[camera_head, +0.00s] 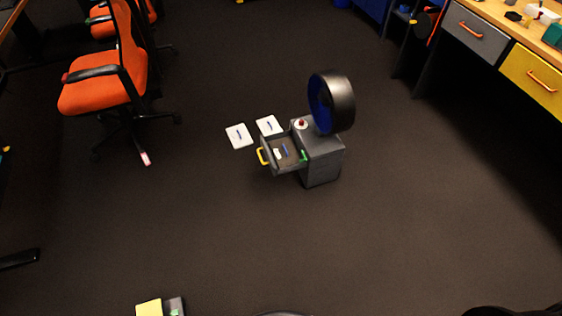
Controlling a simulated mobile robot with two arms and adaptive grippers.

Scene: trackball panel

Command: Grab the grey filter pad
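I cannot single out a grey filter pad with certainty. A small grey flat piece (177,302) shows at the bottom edge, beside a yellow square piece (149,308) and a bit of green; the picture edge cuts them off. A dark grey cabinet (322,165) stands on the floor near the middle, with its drawer (283,168) pulled out to the left. Small blue, white and green items lie in or at the drawer; they are too small to identify. Neither of my grippers is in view.
Two white squares with blue marks, a left one (239,136) and a right one (268,125), lie by the drawer. A round black-and-blue device (336,104) tops the cabinet. Orange chairs (105,92) stand upper left, a workbench (502,50) upper right. The floor between is open.

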